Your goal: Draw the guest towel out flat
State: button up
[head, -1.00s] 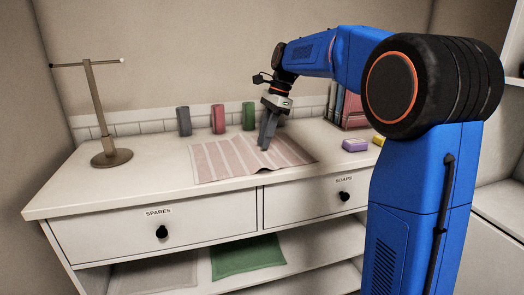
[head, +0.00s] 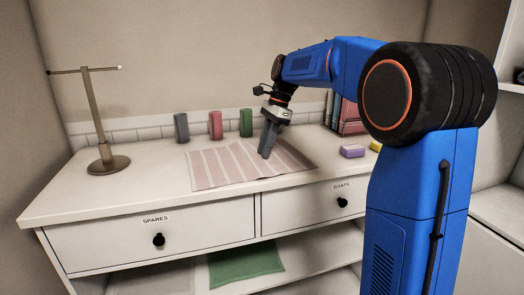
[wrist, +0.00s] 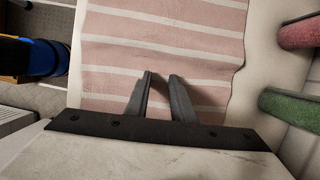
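The guest towel (head: 222,168) is pink with pale stripes and lies spread on the white counter. It looks mostly flat, with a slight wave along one side in the wrist view (wrist: 165,55). My gripper (head: 265,156) points down over the towel's middle, tips at or just above the cloth. In the wrist view my gripper (wrist: 160,77) has its two fingers a small way apart, with towel showing between them and no fold visibly pinched. Whether the tips touch the cloth is unclear.
Grey (head: 181,127), red (head: 215,125) and green (head: 246,123) rolls stand behind the towel. A bronze stand (head: 107,165) is at the left. A purple soap (head: 352,151) and a yellow soap (head: 375,146) lie right. A green cloth (head: 246,261) lies on the shelf below.

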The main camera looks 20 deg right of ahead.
jog(key=shift+d, duration=0.75)
notch_tip(320, 180, up, 7)
jog(key=shift+s, duration=0.1)
dwell(0.3)
jog(key=s+n, duration=0.1)
jog(key=s, duration=0.2)
jog(key=s+f+n, duration=0.1)
jog(key=s, duration=0.2)
jog(key=s+n+t, duration=0.1)
jog(key=s, duration=0.2)
jog(key=shift+s+a+f+n+h, duration=0.15)
jog(key=shift+s+n+h, duration=0.1)
jog(key=shift+n+h, duration=0.15)
jog(key=s+d+f+n+t+h, duration=0.1)
jog(key=s+f+n, duration=0.5)
jog(key=s, duration=0.8)
jog(key=s+d+f+n+t+h, duration=0.1)
jog(key=s+f+n+t, duration=0.2)
jog(key=s+f+n, duration=0.4)
jog(key=s+f, duration=0.6)
jog(key=s, duration=0.1)
jog(key=shift+d+f+h, duration=0.15)
jog(key=shift+d+h, duration=0.15)
jog(key=shift+d, duration=0.1)
